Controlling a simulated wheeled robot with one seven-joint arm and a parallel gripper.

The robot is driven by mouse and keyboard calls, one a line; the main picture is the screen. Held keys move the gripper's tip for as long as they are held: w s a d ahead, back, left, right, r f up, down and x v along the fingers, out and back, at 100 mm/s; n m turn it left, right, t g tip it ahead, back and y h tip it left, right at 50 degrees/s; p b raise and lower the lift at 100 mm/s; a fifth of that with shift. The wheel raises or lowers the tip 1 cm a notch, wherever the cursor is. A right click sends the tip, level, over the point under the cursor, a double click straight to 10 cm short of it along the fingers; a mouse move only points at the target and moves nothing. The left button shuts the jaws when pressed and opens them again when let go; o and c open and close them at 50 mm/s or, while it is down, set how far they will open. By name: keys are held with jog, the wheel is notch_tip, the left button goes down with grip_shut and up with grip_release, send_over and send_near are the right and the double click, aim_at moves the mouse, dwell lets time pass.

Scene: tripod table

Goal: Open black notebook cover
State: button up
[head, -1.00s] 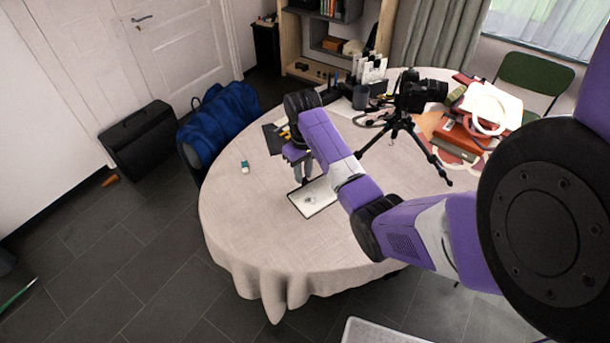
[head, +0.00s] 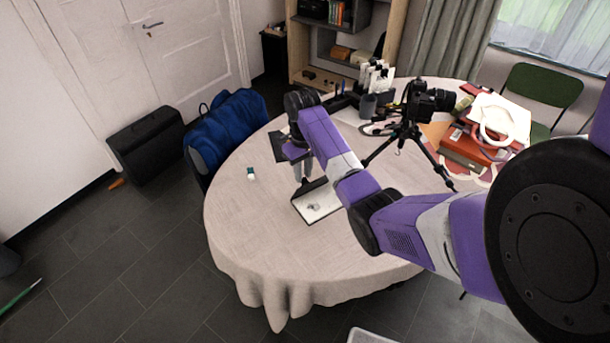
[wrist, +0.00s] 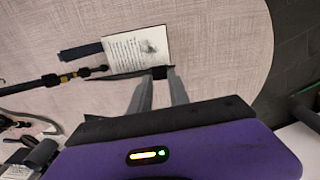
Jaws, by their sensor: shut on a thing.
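The notebook (head: 322,206) lies on the round table, with a white page bearing text and a picture showing; the page also shows in the wrist view (wrist: 136,48). Its black cover (head: 311,186) is raised off the page along the far side and shows in the wrist view as a thin dark strip (wrist: 120,75). My gripper (head: 303,178) is over the notebook's far side. In the wrist view its fingertips (wrist: 161,76) are closed on the cover's edge. The exact contact is small and partly hidden by the fingers.
A camera on a tripod (head: 411,132) stands close to the right of my arm. Red boxes and a bag (head: 478,148) lie at the table's right. A small teal-and-white item (head: 251,174) lies at left. The table's front (head: 290,255) is clear. A blue bag (head: 226,130) is beyond the left edge.

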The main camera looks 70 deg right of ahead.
jog(key=shift+w+d+r, duration=0.15)
jog(key=shift+w+d, duration=0.1)
jog(key=shift+w, duration=0.2)
jog(key=shift+w+d+b, duration=0.15)
jog(key=shift+w+b, duration=0.05)
jog(key=shift+b, duration=0.1)
jog(key=shift+w+d, duration=0.15)
jog(key=shift+w, duration=0.15)
grip_shut()
jog(key=shift+w+d+r+b, duration=0.15)
jog(key=shift+w+d+b, duration=0.1)
jog(key=shift+w+b, duration=0.15)
jog(key=shift+w+d, duration=0.1)
jog(key=shift+w+d+b, duration=0.5)
jog(key=shift+w+b, duration=0.25)
jog(key=shift+w, duration=0.1)
jog(key=shift+w+d+b, duration=0.55)
jog(key=shift+w+b, duration=0.35)
jog(key=shift+b, duration=0.15)
